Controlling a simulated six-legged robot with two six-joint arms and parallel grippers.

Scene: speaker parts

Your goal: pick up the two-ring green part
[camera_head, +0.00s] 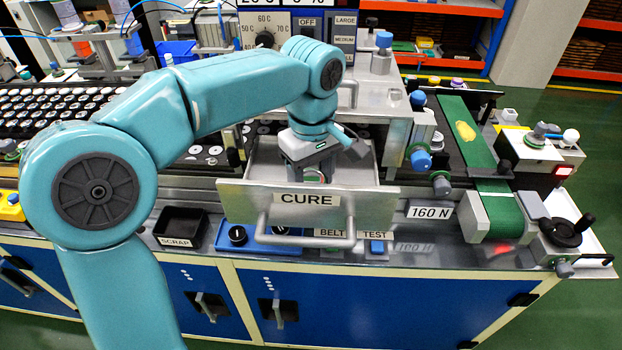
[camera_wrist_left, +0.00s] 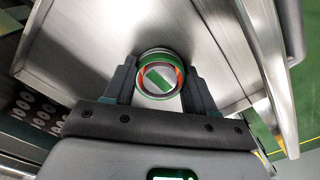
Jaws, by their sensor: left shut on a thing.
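The green part (camera_wrist_left: 157,54) shows in the left wrist view as a round piece with a green outer rim, a grey and orange inside and a green bar across its middle. My left gripper (camera_wrist_left: 160,84) has a finger on each side of it and is shut on it. In the head view the gripper (camera_head: 314,174) points down inside the open metal drawer marked CURE (camera_head: 238,194). The part is mostly hidden there by the gripper and the drawer front. I cannot tell whether it touches the drawer floor. My right gripper is in neither view.
The drawer's front panel and bar handle (camera_head: 305,238) stand before the gripper, with metal walls around it. A black SCRAP bin (camera_head: 182,226) is at the left. A green belt (camera_head: 466,135) lies to the right. A tray of several round parts (camera_head: 60,105) is behind my arm.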

